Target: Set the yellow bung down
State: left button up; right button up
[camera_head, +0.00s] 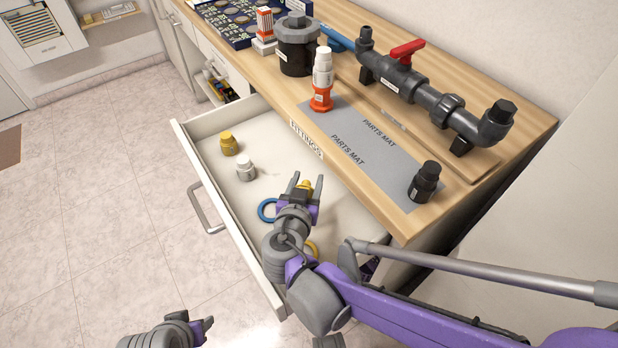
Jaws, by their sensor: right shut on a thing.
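My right gripper (306,182) is over the open drawer, shut on the yellow bung (305,187), which shows only partly between the fingers. I cannot tell whether the bung touches the drawer floor. Another yellow fitting (229,143) stands in the drawer's far left part, with a white fitting (245,169) near it. My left gripper (206,325) is low at the bottom edge, away from the drawer; its jaws are too unclear to read.
The open drawer (190,150) also holds a blue ring (261,210) and a yellow ring, partly behind my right arm. On the bench, a grey parts mat (360,155) carries an orange-and-white fitting (322,80) and a black fitting (425,182). The mat's middle is bare. A pipe assembly (430,95) lies behind.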

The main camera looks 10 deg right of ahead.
jog(key=shift+w+f, duration=0.1)
jog(key=shift+f, duration=0.6)
jog(key=x, duration=0.2)
jog(key=b+x, duration=0.1)
jog(key=x, duration=0.1)
jog(key=shift+w+d+r+b, duration=0.1)
jog(key=shift+r+b, duration=0.15)
jog(key=shift+b, duration=0.05)
jog(key=shift+f, duration=0.1)
jog(key=shift+f+b, duration=0.35)
jog(key=shift+f, duration=0.3)
jog(key=o, duration=1.3)
